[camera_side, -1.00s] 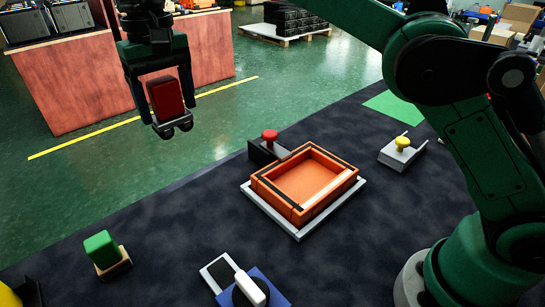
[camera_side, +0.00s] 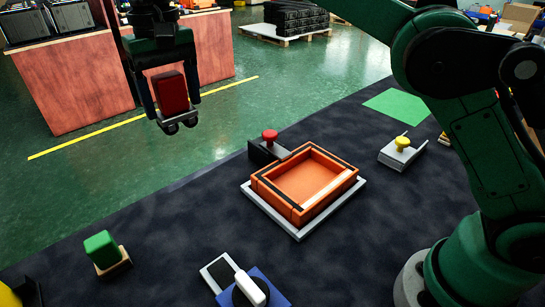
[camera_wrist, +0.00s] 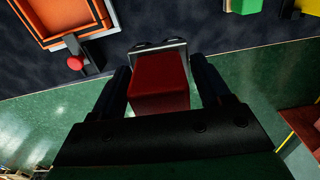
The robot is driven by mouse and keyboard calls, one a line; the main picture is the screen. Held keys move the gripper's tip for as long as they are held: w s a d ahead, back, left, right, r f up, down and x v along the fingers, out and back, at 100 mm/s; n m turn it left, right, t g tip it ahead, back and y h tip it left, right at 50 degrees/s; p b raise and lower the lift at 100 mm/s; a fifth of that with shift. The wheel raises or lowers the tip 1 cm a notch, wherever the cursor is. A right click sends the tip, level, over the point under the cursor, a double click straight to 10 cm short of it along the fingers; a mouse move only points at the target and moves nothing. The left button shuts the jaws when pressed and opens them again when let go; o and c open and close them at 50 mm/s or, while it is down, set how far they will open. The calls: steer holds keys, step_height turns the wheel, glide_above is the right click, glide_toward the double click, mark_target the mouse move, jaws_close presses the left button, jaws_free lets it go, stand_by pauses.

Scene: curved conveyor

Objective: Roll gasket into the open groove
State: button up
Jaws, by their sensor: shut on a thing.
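An orange square frame (camera_side: 277,197) sits on a light grey plate (camera_side: 300,233) on the dark mat. Black strips, likely the gasket (camera_side: 334,160), run along parts of its top rim; the exact open groove stretch is too small to tell. My gripper (camera_side: 176,108) is shut on a red block-shaped handle (camera_side: 172,91) with a grey metal end (camera_side: 178,121) below it. It hangs in the air to the left of the frame, beyond the mat's edge. The red handle (camera_wrist: 158,85) also shows between the fingers in the wrist view, with the frame (camera_wrist: 45,38) at top left.
A red knob (camera_side: 270,135) on a dark block touches or nearly touches the frame's back left side. A yellow-knobbed grey piece (camera_side: 402,145) stands to the right. A green block (camera_side: 101,249) and a blue base with a white lever (camera_side: 250,287) are at the front.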

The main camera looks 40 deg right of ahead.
steer(key=s+d+f+m, duration=0.4)
steer(key=s+d, duration=0.2)
steer(key=s, duration=0.1)
steer(key=s+d+f+m, duration=0.4)
steer(key=s+d+m, duration=0.1)
steer(key=s+d, duration=0.2)
steer(key=shift+a+f, duration=0.1)
steer(key=shift+f, duration=3.55)
steer(key=shift+d+r, duration=0.15)
steer(key=shift+d, duration=0.7)
steer(key=shift+c, duration=0.5)
steer(key=shift+d+f, duration=0.15)
steer(key=shift+d, duration=1)
steer(key=shift+d+f, duration=0.1)
steer(key=shift+d, duration=5.1)
steer(key=shift+a+r, duration=0.1)
steer(key=shift+a, duration=7.15)
step_height(320, 180, up, 8)
